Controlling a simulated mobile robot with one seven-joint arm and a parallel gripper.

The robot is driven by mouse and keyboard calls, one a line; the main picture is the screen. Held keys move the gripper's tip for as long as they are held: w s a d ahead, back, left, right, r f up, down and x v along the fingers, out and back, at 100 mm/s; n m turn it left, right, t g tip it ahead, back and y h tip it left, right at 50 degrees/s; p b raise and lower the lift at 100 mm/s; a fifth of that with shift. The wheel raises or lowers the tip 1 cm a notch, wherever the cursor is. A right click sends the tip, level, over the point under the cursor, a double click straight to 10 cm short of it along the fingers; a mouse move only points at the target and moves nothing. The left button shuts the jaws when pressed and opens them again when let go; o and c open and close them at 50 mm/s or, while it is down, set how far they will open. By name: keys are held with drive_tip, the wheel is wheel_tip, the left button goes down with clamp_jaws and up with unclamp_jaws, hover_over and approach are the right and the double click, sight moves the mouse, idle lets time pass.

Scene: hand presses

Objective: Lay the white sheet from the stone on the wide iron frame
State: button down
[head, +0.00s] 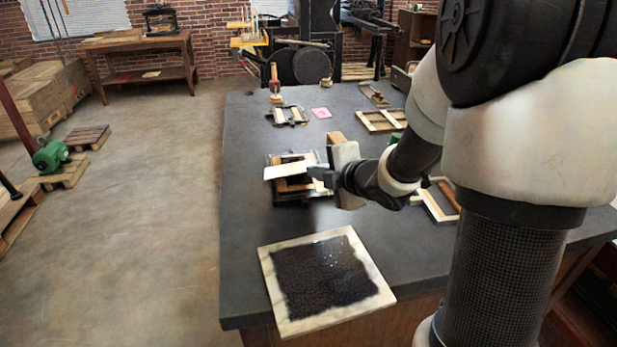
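The white sheet (288,168) is over the larger dark iron frame (293,199) in the middle of the table. The sheet's left end reaches the frame's left side; I cannot tell whether it rests on the frame or is just above it. Brown wooden pieces show inside the frame, below the sheet. My gripper (322,174) is at the sheet's right end, over the frame's right part. Its fingers are too small and dark to show whether they grip the sheet. The pale stone (280,314) with a black inked face lies at the table's near edge, with no sheet on it.
A smaller iron frame (276,117) lies farther back, beside a pink piece (322,113) and a wooden-handled tool (275,84). Wooden frames (378,126) lie to the right. My arm covers the right of the table. The table's left strip (241,170) is clear.

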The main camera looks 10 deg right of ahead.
drive_tip(key=t+y+b, duration=0.1)
drive_tip(key=t+b, duration=0.1)
hover_over(325, 195)
drive_tip(key=shift+w+f+m, duration=0.15)
drive_tip(key=shift+f, duration=0.45)
drive_tip(key=shift+w+f+m, duration=0.1)
drive_tip(key=shift+f+m, duration=0.05)
drive_tip(key=shift+f, duration=0.45)
drive_tip(key=shift+f+b, duration=2.5)
drive_tip(key=shift+f, duration=0.85)
drive_tip(key=c, duration=2)
unclamp_jaws()
drive_tip(key=shift+o, duration=0.3)
drive_tip(key=shift+s+f+g, duration=0.15)
drive_tip(key=shift+g, duration=0.15)
drive_tip(key=shift+s+d+f, duration=0.1)
drive_tip(key=shift+s+d, duration=0.3)
drive_tip(key=shift+s, duration=0.5)
drive_tip(key=shift+s+d+r, duration=0.1)
drive_tip(key=shift+s+d, duration=0.25)
drive_tip(key=shift+s, duration=0.5)
drive_tip(key=shift+s+d+f, duration=0.1)
drive_tip(key=shift+s+d, duration=0.3)
drive_tip(key=shift+s, duration=0.5)
drive_tip(key=shift+c, duration=0.4)
